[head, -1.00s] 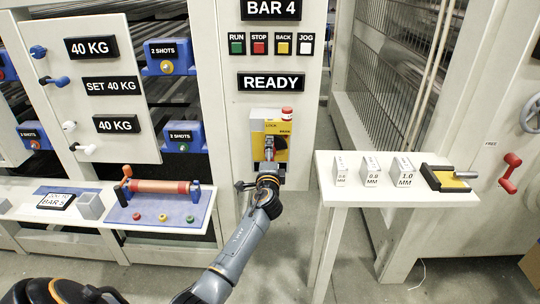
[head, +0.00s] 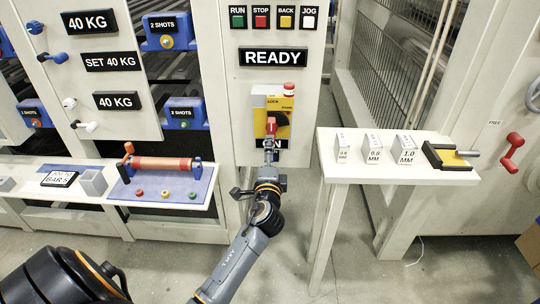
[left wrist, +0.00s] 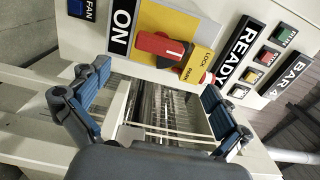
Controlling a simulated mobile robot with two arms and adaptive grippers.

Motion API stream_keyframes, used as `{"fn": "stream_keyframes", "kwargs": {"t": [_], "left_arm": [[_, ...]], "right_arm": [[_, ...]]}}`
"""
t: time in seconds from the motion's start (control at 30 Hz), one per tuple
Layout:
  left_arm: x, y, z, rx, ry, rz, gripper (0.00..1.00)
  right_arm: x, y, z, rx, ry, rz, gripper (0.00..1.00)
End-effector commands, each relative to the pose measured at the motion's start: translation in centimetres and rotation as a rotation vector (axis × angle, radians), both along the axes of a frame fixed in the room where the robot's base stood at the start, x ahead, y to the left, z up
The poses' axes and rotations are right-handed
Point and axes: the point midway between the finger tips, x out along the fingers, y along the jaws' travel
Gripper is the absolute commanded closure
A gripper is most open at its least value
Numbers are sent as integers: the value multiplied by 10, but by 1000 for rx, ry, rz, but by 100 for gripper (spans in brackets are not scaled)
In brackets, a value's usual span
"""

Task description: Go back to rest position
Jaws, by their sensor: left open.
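My left gripper (head: 268,152) is open and empty, in front of and just below the switch on the grey panel. In the left wrist view its two dark blue-padded fingers (left wrist: 155,88) are spread wide with nothing between them. The switch has a yellow plate (head: 259,117) and a red handle (head: 281,119). In the left wrist view the red handle (left wrist: 152,44) is clear of the fingers, beside the ON label (left wrist: 122,27). My left arm reaches in from the lower left. My right gripper is not in view.
A white side table (head: 335,172) with several labelled blocks stands right of my forearm. A shelf (head: 108,193) with a red roller (head: 165,163) lies to the left. The READY sign (head: 287,57) is above the switch. Grey floor is free between panel and table.

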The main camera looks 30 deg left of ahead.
Motion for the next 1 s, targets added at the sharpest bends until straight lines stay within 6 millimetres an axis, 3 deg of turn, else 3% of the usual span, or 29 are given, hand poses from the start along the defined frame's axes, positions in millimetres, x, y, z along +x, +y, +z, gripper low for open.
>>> {"fn": "stream_keyframes", "kwargs": {"t": [0.5,0.63,0.77,0.87,1.0], "left_arm": [[-1,0,0,-1,1,0,0],[0,-4,-18,-26,26,-14,0],[-1,-18,-80,-128,113,-59,0],[-13,-34,-152,-254,212,-95,0],[-50,-59,-251,-449,351,-111,0]], "right_arm": [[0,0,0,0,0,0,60],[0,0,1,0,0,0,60],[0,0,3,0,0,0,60],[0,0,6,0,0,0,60],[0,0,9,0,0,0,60]]}}
